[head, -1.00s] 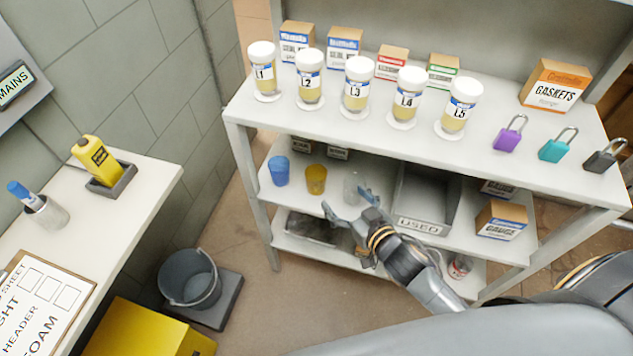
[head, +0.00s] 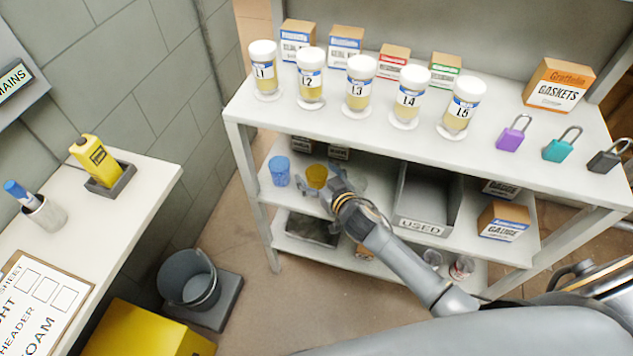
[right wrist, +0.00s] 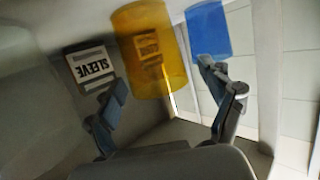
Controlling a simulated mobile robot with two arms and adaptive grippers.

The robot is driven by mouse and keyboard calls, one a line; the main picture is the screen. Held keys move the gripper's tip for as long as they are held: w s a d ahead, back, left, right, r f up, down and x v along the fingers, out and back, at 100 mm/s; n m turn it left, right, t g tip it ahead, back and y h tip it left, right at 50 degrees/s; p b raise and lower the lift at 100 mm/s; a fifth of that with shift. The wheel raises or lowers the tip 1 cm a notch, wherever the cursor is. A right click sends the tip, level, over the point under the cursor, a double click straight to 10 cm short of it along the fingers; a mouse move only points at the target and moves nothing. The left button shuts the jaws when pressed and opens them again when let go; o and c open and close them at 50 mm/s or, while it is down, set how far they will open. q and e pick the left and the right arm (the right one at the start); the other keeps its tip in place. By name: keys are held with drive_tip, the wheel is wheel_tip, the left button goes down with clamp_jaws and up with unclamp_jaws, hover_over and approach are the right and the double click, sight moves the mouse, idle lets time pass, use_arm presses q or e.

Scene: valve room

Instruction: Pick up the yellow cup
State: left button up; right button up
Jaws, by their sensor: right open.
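The yellow cup (head: 316,175) is see-through and stands on the middle shelf of the rack, partly hidden by my right gripper in the head view. My right gripper (head: 328,187) is at the front of that shelf, close to the cup. In the right wrist view, the yellow cup (right wrist: 150,55) shows between the two spread fingers of the right gripper (right wrist: 163,80), nearer the left finger. The gripper is open and holds nothing. I cannot tell whether a finger touches the cup. My left gripper is not in view.
A blue cup (head: 279,171) stands left of the yellow one; a clear cup (right wrist: 30,100) is on its other side, mostly behind my gripper in the head view. The top shelf (head: 350,125) lies above.

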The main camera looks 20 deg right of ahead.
drive_tip(key=c, duration=1.1)
